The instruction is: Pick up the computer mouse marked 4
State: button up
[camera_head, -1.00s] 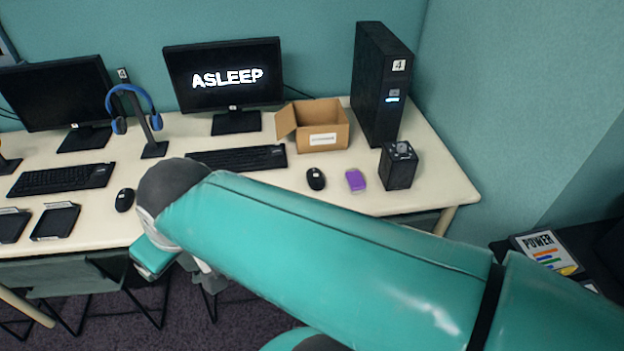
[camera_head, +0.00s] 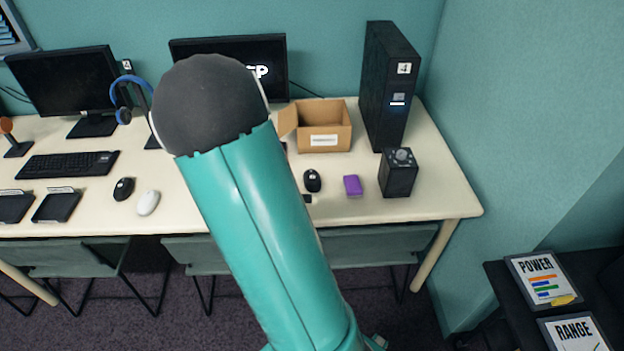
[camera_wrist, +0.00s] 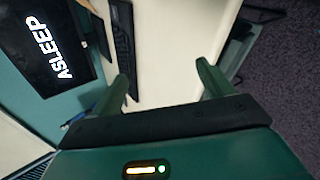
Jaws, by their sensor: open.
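A black mouse (camera_head: 312,181) with a small pale label lies on the right part of the desk, left of a purple block; the label is too small to read. Another black mouse (camera_head: 123,189) and a white mouse (camera_head: 148,203) lie further left. In the head view my arm hides my gripper. In the wrist view my gripper (camera_wrist: 163,70) is open and empty, its fingers apart over bare desktop, with a black keyboard (camera_wrist: 122,42) beside the left finger. No mouse shows in the wrist view.
The purple block (camera_head: 353,185), a black box (camera_head: 398,173), an open cardboard box (camera_head: 324,139) and a tall black tower (camera_head: 388,95) stand near the labelled mouse. A monitor (camera_wrist: 50,45) reading ASLEEP is close in the wrist view. Chairs (camera_head: 375,245) sit under the front edge.

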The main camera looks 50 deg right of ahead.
aim_at(314, 184)
jog(key=d+f+n, duration=0.1)
jog(key=s+d+f+n+h, duration=0.1)
jog(key=d, duration=0.1)
jog(key=s+d+f+n, duration=0.1)
jog(key=d, duration=0.1)
jog(key=shift+s+f+n+h, duration=0.2)
jog(key=shift+f+n+h, duration=0.1)
jog(key=shift+n, duration=0.1)
jog(key=s+d+n, duration=0.1)
jog(key=d+n, duration=0.1)
jog(key=n, duration=0.1)
jog(key=s+d+f+n+t+h, duration=0.1)
jog(key=s+d+n, duration=0.1)
jog(key=s+d+f+n+t, duration=0.1)
jog(key=s+n, duration=0.1)
jog(key=n, duration=0.1)
jog(key=shift+d+n, duration=0.3)
jog(key=shift+d, duration=0.1)
jog(key=n, duration=0.1)
jog(key=s+d+n, duration=0.1)
jog(key=shift+d+n+t, duration=0.1)
jog(key=shift+n+t, duration=0.2)
jog(key=shift+n, duration=0.1)
jog(key=x, duration=1.3)
jog(key=shift+w+d, duration=0.2)
jog(key=shift+w, duration=0.15)
jog(key=shift+c, duration=0.2)
jog(key=c, duration=1.1)
